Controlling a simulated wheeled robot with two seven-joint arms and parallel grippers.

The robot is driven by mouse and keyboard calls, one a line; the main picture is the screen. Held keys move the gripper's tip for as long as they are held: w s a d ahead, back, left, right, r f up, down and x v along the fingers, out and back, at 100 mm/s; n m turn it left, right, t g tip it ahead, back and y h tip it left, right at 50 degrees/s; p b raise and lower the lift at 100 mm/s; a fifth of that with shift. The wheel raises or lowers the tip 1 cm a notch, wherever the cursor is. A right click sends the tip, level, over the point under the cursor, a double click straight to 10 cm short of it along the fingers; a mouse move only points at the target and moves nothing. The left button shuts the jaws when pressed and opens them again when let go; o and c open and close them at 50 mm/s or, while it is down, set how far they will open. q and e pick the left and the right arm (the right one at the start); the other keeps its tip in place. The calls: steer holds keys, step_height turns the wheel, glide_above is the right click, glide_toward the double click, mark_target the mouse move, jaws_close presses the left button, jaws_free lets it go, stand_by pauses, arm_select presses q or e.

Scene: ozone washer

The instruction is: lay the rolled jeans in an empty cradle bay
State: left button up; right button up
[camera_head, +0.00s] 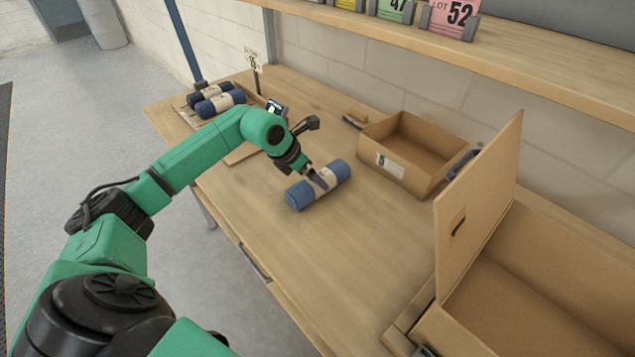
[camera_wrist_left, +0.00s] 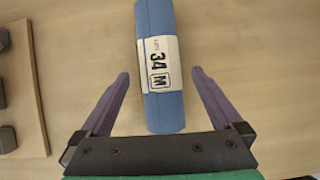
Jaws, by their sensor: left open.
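The blue rolled jeans (camera_head: 317,186) lie on the wooden table with a tan paper band around the middle. In the left wrist view the rolled jeans (camera_wrist_left: 160,65) lie between my open fingers, and the band reads 34 M. My left gripper (camera_head: 320,178) is open over the roll, with a finger on each side; I cannot tell whether they touch it. It also shows in the left wrist view (camera_wrist_left: 160,82). A wooden cradle board (camera_head: 245,152) at the far left of the table holds two dark blue rolls (camera_head: 220,103); my arm hides part of it.
An open, empty-looking cardboard box (camera_head: 425,150) with a label stands right of the roll. A larger box (camera_head: 545,285) with a raised flap (camera_head: 480,205) fills the right front. A shelf (camera_head: 480,70) with lot cards runs above. The table's front middle is clear.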

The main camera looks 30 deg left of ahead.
arm_select(q)
steer(key=b+v, duration=0.1)
steer(key=v, duration=0.5)
steer(key=shift+s+r, duration=0.2)
steer(key=shift+s, duration=0.05)
steer(key=s+b, duration=0.1)
steer(key=b, duration=0.2)
steer(key=s+f+m+t+b, duration=0.1)
steer(key=b, duration=0.2)
steer(key=shift+s+a+h, duration=0.2)
steer(key=shift+s+h, duration=0.05)
steer(key=shift+h, duration=0.15)
steer(key=shift+n+t+h, duration=0.3)
steer(key=shift+n+t, duration=0.4)
steer(key=shift+t, duration=0.1)
steer(key=x, duration=0.3)
steer(key=a+x, duration=0.1)
steer(key=x, duration=0.1)
steer(key=shift+w, duration=0.15)
steer(key=p+x, duration=0.3)
steer(key=x, duration=0.3)
steer(key=shift+f, duration=0.2)
steer(key=shift+w+f, duration=0.1)
steer(key=shift+f, duration=0.05)
steer(key=c, duration=1.4)
jaws_close()
